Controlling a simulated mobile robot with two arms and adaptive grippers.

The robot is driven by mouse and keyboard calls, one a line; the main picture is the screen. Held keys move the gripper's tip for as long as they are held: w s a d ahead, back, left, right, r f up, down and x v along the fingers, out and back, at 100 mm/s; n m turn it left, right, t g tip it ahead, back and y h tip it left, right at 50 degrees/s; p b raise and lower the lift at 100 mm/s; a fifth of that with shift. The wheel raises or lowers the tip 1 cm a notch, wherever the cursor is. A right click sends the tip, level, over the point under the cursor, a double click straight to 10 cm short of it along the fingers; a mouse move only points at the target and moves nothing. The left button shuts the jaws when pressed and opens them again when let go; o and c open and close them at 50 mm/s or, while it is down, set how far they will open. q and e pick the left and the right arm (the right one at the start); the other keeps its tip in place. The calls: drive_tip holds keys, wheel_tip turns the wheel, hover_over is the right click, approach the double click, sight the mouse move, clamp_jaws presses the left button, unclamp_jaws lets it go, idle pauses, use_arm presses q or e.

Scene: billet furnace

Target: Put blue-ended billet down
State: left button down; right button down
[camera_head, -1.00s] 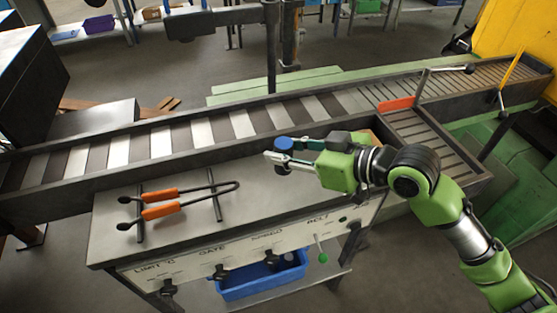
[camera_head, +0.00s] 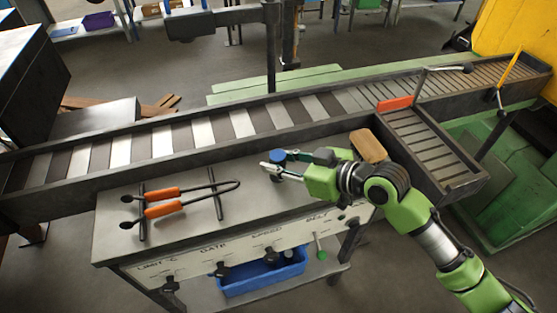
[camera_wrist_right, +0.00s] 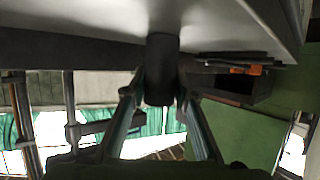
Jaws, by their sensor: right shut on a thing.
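The blue-ended billet (camera_head: 277,156) is a short dark cylinder with a blue top end. It stands upright between the fingers of my right gripper (camera_head: 275,168), which is shut on it over the right part of the grey bench top (camera_head: 190,225). In the right wrist view the billet is a dark cylinder (camera_wrist_right: 161,70) between the fingertips (camera_wrist_right: 162,88), against the pale bench surface. I cannot tell whether its lower end touches the bench. My left gripper is not in view.
Orange-handled tongs (camera_head: 165,209) lie across dark rests on the bench's left. A wooden block (camera_head: 368,145) sits behind my right wrist. The roller conveyor (camera_head: 165,140) runs along the back, with a slatted side chute (camera_head: 430,145) at right. A blue bin (camera_head: 262,278) is below.

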drive_tip(key=c, duration=1.6)
unclamp_jaws()
drive_tip(key=shift+f, duration=0.1)
drive_tip(key=shift+c, duration=0.2)
drive_tip(key=shift+s, duration=0.1)
drive_tip(key=shift+d, duration=0.2)
drive_tip(key=b+v, duration=0.2)
drive_tip(key=v, duration=0.8)
drive_tip(key=shift+s+d+r+b, duration=0.2)
drive_tip(key=shift+r+b, duration=0.1)
drive_tip(key=shift+s+d+r, duration=0.3)
drive_tip(key=shift+d, duration=0.05)
